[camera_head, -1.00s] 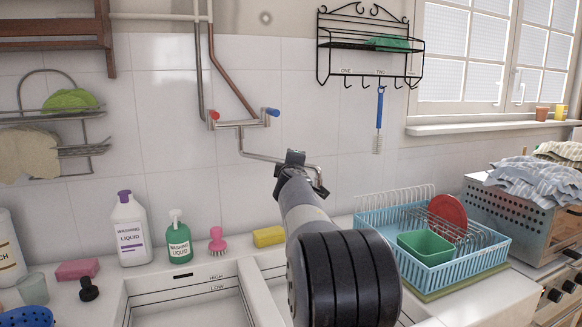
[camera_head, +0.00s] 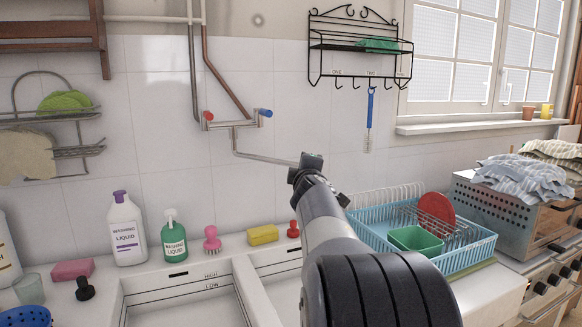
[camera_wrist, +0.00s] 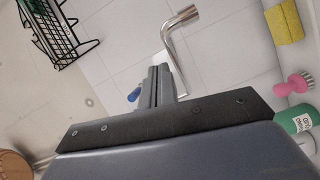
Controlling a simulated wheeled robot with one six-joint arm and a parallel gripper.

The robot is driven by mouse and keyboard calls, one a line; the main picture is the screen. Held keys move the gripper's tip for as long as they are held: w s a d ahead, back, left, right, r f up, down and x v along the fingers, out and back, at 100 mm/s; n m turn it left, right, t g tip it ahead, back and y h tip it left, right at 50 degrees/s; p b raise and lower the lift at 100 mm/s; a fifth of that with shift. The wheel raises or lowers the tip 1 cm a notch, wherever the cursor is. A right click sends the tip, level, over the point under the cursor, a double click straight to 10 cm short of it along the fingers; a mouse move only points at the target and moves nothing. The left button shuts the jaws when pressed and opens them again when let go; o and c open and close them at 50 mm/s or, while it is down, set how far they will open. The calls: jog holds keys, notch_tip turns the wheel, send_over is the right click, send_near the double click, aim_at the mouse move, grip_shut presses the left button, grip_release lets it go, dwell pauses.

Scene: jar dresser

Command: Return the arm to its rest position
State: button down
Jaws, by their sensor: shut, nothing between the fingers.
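My arm rises from the lower right of the head view over the sink, and my gripper (camera_head: 310,163) is at its far end, in front of the tiled wall and beside the faucet spout (camera_head: 270,157). In the wrist view my gripper's fingers (camera_wrist: 158,84) are together with nothing between them. The spout (camera_wrist: 178,40) shows just past them there, and I cannot tell whether they touch.
A blue dish rack (camera_head: 455,255) with a green tub stands right of my arm. Washing liquid (camera_head: 126,230), a green bottle (camera_head: 174,243), a pink brush (camera_head: 212,243), a yellow sponge (camera_head: 263,235) and a red brush (camera_head: 293,230) line the sink's back. A wire shelf (camera_head: 358,47) hangs above.

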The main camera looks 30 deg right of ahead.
jog(key=shift+s+d, duration=0.15)
jog(key=shift+s, duration=0.35)
jog(key=b, duration=0.1)
send_near(284, 162)
jog(key=w, duration=0.3)
jog(key=w+d, duration=0.1)
jog(key=d, duration=0.1)
jog(key=shift+w+d+f, duration=0.1)
jog(key=shift+w+d, duration=0.25)
jog(key=shift+w, duration=0.05)
jog(key=shift+w+d+f, duration=0.1)
jog(key=shift+w+d, duration=0.1)
jog(key=shift+d, duration=0.15)
jog(key=shift+a, duration=0.1)
